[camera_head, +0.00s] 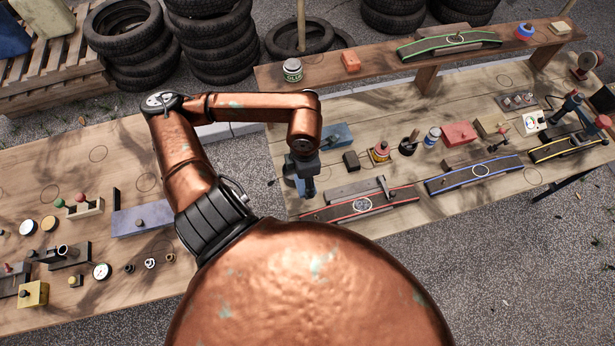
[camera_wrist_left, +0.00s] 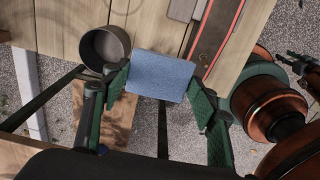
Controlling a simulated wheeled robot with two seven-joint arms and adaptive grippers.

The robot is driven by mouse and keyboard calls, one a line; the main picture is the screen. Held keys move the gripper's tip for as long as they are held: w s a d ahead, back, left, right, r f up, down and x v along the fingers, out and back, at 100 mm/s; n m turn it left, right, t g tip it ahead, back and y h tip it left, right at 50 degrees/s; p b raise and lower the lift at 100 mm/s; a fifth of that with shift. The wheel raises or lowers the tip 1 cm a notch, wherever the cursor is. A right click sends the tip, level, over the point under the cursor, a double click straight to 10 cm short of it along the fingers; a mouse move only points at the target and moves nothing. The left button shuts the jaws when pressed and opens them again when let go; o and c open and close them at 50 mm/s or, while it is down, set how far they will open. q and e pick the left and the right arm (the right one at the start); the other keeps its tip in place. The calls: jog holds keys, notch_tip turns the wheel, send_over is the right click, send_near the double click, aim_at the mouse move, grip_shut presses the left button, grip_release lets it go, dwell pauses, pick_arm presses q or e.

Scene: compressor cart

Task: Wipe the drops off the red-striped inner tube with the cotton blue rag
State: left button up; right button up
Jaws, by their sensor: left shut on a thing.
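The red-striped inner tube (camera_head: 345,209) lies as a flat dark strip with red edges at the near left of the right-hand table. A pale ring with light specks (camera_head: 362,204) is on it; single drops are too small to make out. It also shows in the left wrist view (camera_wrist_left: 214,35).
A grey block with a lever (camera_head: 352,189) stands behind the tube. A blue-striped strip (camera_head: 475,174) lies to its right. A round dark cup (camera_wrist_left: 104,48) is close to my left finger. Small blocks and jars stand farther back. Another table (camera_head: 60,180) is at left.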

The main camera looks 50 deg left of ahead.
pick_arm(q)
jog(key=o, duration=0.5)
jog(key=shift+c, duration=0.2)
jog(key=c, duration=0.4)
jog(key=shift+o, duration=0.2)
jog(key=shift+w, duration=0.1)
